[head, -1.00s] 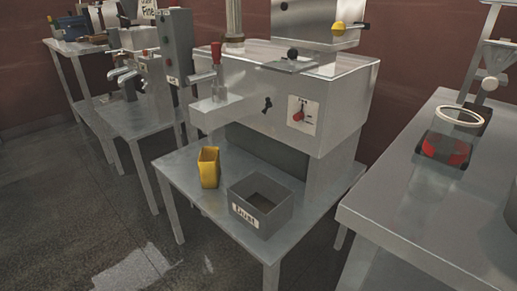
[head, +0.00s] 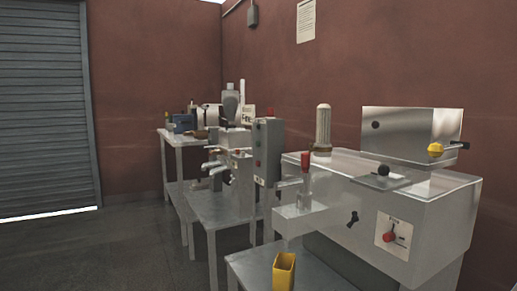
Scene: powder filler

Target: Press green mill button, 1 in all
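A tall grey control box (head: 267,150) stands near the middle of the head view, beside a metal machine with a hopper (head: 231,104). A small red spot (head: 258,163) shows on the box's left-facing side. A green button cannot be made out clearly at this size and angle. Neither of my grippers is in view.
A large metal filling machine (head: 440,215) with a red switch fills the right side. A yellow container (head: 284,270) stands on its table. Open floor (head: 110,250) lies at the left, before a grey shutter (head: 42,110).

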